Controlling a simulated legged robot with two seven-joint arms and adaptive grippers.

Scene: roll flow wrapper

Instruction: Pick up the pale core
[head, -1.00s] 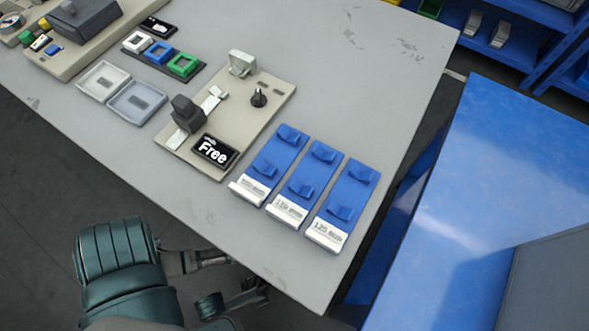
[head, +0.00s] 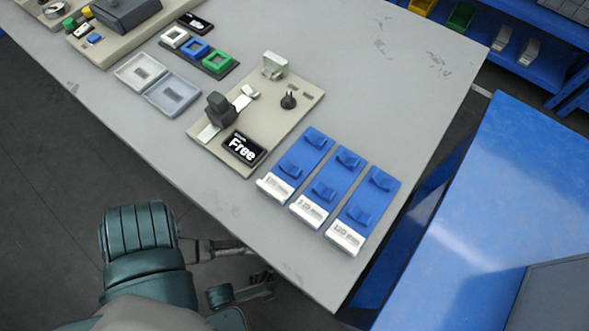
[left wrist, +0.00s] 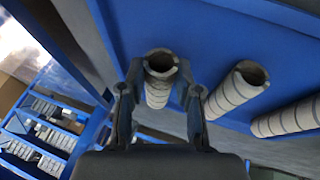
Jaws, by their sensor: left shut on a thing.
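In the left wrist view, a pale grey hollow core (left wrist: 158,92) stands between the fingers of my left gripper (left wrist: 160,88), its open round end towards the camera. The gripper is shut on it, with one finger on each side. Two similar ringed cores, the middle one (left wrist: 234,92) and the far right one (left wrist: 288,119), lie to the right, clear of the fingers. In this shade the cores look close in colour.
A blue panel (left wrist: 225,35) lies behind the cores.

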